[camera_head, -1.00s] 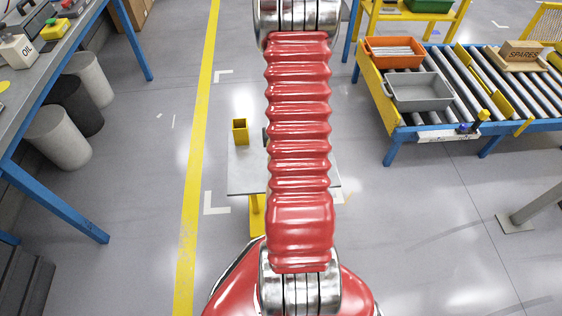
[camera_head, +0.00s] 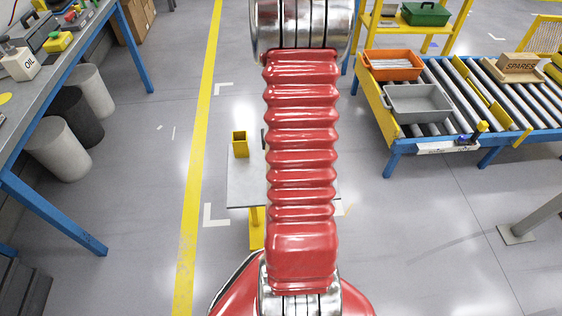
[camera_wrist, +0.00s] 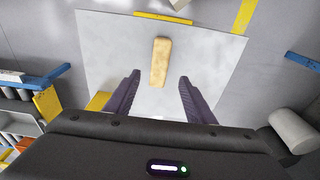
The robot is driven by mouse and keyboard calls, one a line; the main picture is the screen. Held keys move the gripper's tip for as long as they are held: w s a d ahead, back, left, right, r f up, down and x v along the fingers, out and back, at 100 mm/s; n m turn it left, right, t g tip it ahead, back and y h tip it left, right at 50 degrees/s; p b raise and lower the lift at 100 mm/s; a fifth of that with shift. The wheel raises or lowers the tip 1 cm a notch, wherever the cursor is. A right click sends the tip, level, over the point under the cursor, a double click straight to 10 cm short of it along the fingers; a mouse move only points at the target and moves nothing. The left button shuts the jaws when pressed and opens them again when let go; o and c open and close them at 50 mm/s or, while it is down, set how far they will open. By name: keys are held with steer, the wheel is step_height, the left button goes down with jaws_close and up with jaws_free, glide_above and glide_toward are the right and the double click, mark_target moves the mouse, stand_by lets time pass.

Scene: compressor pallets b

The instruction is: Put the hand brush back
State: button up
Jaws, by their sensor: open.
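A tan, block-like piece (camera_wrist: 160,62), which looks like the wooden back of the hand brush, lies on a pale grey tabletop (camera_wrist: 215,75) in the wrist view. Its bristles cannot be made out. My gripper (camera_wrist: 158,80) is open above the tabletop, its two dark fingers on either side of the piece's near end and apart from it in the picture. The head view shows this small table (camera_head: 245,185) on a yellow leg, largely hidden behind my red arm. The brush and gripper are hidden there.
A yellow open box (camera_head: 240,143) stands at the table's far left. A roller conveyor (camera_head: 455,95) with a grey crate (camera_head: 418,103) and orange crate (camera_head: 393,65) is at right. A blue-legged bench (camera_head: 60,70) and bins (camera_head: 62,148) are at left. Floor around the table is clear.

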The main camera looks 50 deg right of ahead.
stand_by(0.4)
steer(key=w+a+r+n+t, duration=0.15)
steer(key=w+a+r, duration=0.25)
steer(key=a+r, duration=0.45)
steer(key=w+a+r+n+t, duration=0.1)
steer(key=w+a+r+n, duration=0.25)
steer(key=a+r, duration=0.5)
steer(key=s+a+r+n+t, duration=0.1)
steer(key=s+a+r, duration=0.3)
steer(key=a, duration=0.5)
steer(key=s+a+r+n+t+y, duration=0.1)
steer(key=s+a+r+n, duration=0.2)
steer(key=a+r, duration=0.6)
steer(key=shift+s+a+r+n, duration=0.15)
steer(key=shift+s+a+n, duration=0.25)
steer(key=shift+s+a, duration=0.25)
